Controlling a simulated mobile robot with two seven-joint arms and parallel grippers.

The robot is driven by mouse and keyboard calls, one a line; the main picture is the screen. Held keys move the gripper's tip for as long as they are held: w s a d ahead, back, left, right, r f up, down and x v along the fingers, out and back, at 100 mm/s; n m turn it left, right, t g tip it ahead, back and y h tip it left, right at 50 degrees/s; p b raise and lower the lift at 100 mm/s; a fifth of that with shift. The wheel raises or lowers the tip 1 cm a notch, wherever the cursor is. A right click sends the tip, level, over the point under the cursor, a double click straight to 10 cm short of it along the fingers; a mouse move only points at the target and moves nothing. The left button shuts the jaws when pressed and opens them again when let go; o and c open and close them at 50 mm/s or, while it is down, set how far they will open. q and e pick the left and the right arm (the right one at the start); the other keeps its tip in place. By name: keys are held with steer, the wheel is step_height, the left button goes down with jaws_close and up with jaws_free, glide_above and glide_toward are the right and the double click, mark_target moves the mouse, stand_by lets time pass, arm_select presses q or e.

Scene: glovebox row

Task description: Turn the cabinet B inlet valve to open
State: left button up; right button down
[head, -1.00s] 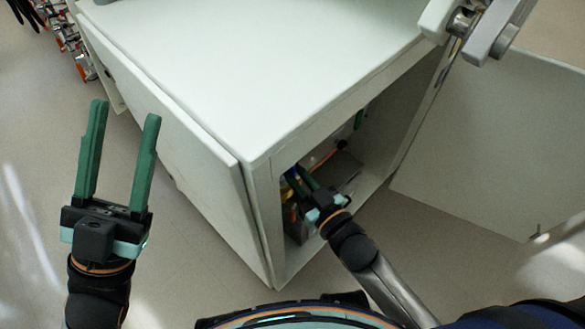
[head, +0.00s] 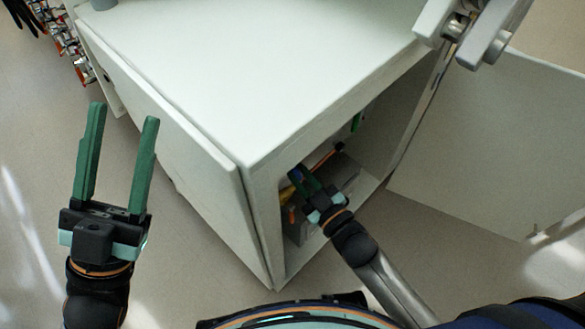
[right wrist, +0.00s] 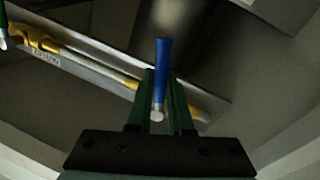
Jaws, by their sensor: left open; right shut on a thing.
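My right gripper (head: 303,177) reaches into the open white cabinet (head: 262,205). It is shut on a blue lever handle (right wrist: 162,68), which stands between the green fingers in the right wrist view. The handle's pale metal end shows low between the fingers. A yellow fitting and pipe (right wrist: 48,44) with a small white label (right wrist: 46,58) run beside it; I cannot read the label. Part of the yellow pipe also shows in the head view (head: 287,194). The valve body is not clear to see. My left gripper (head: 122,155) is open and empty, outside the cabinet over the floor.
The cabinet door (head: 490,150) hangs open to the right. The cabinet's side wall, top edge and front frame surround my right arm closely. A grey box-like part (head: 335,175) and an orange rod (head: 325,158) are inside.

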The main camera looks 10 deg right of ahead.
steer(key=shift+w+d+r+n+y, duration=0.2)
steer(key=shift+d+n+y, duration=0.05)
steer(key=shift+n, duration=0.7)
steer(key=shift+w+d+r+n+y, duration=0.2)
steer(key=shift+n+y, duration=0.05)
steer(key=shift+n, duration=0.7)
steer(key=c, duration=0.8)
jaws_free()
steer(key=shift+c, duration=0.2)
steer(key=p+v, duration=0.2)
steer(key=v, duration=1)
steer(key=shift+s+f+p, duration=0.25)
steer(key=shift+p, duration=0.1)
